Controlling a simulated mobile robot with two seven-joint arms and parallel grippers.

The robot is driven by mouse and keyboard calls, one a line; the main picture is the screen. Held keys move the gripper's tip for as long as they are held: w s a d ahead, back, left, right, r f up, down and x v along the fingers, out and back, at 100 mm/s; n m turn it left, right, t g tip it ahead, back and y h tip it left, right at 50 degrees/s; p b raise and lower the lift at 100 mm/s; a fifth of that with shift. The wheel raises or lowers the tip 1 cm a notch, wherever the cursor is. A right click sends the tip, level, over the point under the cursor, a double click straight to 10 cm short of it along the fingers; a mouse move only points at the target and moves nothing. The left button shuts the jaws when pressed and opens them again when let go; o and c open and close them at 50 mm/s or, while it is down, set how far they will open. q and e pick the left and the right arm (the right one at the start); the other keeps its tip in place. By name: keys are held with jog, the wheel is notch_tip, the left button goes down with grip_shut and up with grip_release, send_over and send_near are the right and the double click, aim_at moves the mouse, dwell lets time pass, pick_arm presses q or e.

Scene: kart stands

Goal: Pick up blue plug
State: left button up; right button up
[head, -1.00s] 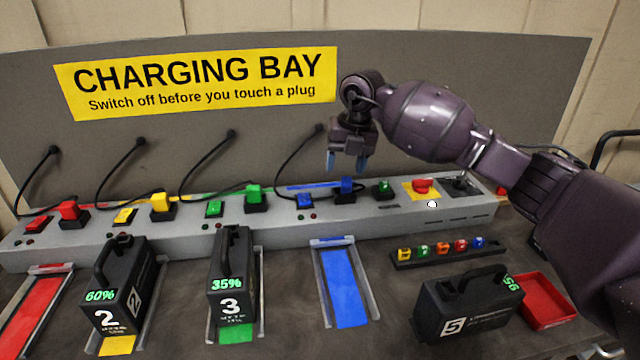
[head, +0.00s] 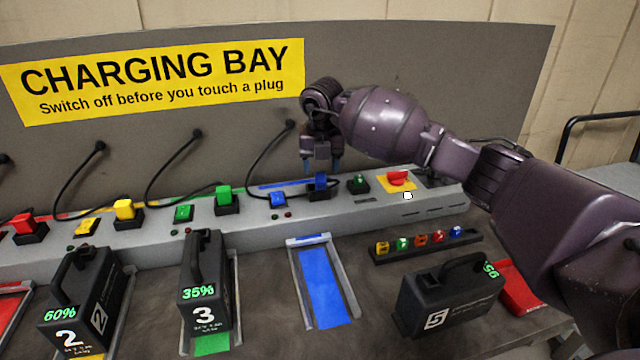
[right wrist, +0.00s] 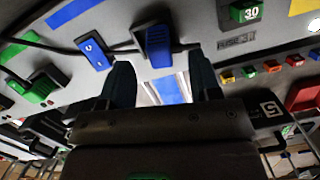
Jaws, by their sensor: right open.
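The blue plug (head: 320,180) sits in a dark socket on the grey charging rail, with a black cable running to the back panel. In the right wrist view the blue plug (right wrist: 158,46) is ahead of and between the fingertips, a little beyond them. My right gripper (head: 321,166) is just above the plug in the head view, fingers pointing down. Its two dark fingers show apart and empty in the right wrist view (right wrist: 163,80). A blue rocker switch (head: 278,199) is left of the plug, and also shows in the wrist view (right wrist: 94,50). My left gripper is out of view.
Green (head: 225,194) and yellow (head: 124,209) plugs stand left on the rail; a red rotary switch (head: 398,177) is right. The blue bay (head: 327,285) is empty. Battery 5 (head: 450,298) stands right of it, near a strip of small coloured blocks (head: 425,246).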

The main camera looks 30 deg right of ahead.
aim_at(320, 174)
jog(key=f, duration=0.3)
jog(key=shift+w, duration=0.3)
jog(key=shift+w+d+f, duration=0.1)
jog(key=shift+f, duration=0.3)
grip_shut()
notch_tip(320, 174, up, 28)
jog(key=p, duration=0.1)
jog(key=shift+p, duration=0.3)
